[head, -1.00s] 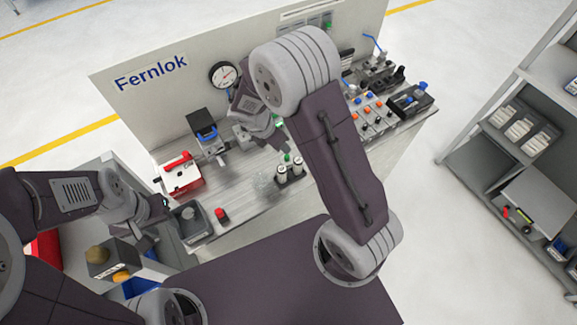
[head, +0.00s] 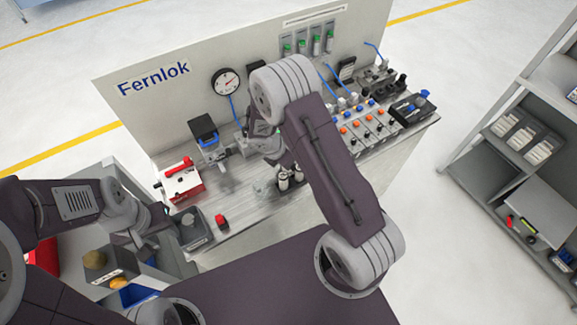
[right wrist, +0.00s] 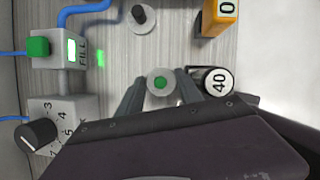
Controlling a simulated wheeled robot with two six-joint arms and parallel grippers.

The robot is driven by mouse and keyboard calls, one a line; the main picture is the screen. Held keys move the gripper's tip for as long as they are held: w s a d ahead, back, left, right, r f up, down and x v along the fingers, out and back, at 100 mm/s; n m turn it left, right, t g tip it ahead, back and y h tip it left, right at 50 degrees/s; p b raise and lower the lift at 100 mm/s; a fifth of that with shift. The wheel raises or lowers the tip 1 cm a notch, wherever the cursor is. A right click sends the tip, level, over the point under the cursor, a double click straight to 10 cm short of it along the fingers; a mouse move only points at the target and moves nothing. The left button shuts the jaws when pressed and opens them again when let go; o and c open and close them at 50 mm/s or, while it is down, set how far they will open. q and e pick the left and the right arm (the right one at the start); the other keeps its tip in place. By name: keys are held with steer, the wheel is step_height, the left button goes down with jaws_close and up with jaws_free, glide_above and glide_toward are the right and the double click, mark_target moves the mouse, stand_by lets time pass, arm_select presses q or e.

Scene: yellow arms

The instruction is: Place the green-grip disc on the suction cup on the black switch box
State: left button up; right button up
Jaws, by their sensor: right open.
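In the right wrist view a pale round piece with a green centre, seemingly the green-grip disc (right wrist: 160,84), sits between the fingers of my right gripper (right wrist: 158,95). The fingers are open, one on each side; contact cannot be told. In the head view my right arm hides this gripper's tips and the disc. A black box with a blue part on top (head: 411,108) stands at the bench's right end; it may be the switch box, but the suction cup is not clear. My left gripper (head: 150,238) is low at the left, its jaws too small to judge.
In the right wrist view a dark cylinder marked 40 (right wrist: 212,80) stands close beside the right finger. A FILL block (right wrist: 62,48), a numbered dial (right wrist: 45,135) and a black-knobbed disc (right wrist: 141,17) are near. The head view shows a red-and-white box (head: 181,183) and a gauge (head: 227,81).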

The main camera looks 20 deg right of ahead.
steer(key=shift+a+r, duration=0.1)
jaws_close()
step_height(320, 180, up, 10)
steer(key=p, duration=0.1)
steer(key=shift+p, duration=0.35)
steer(key=s+a+r+m+g+y, duration=0.1)
steer(key=s+m+g+y, duration=0.3)
steer(key=m, duration=1.8)
steer(key=s+a+g, duration=0.1)
steer(key=s+g, duration=0.1)
steer(key=s, duration=0.1)
steer(key=shift+r, duration=0.15)
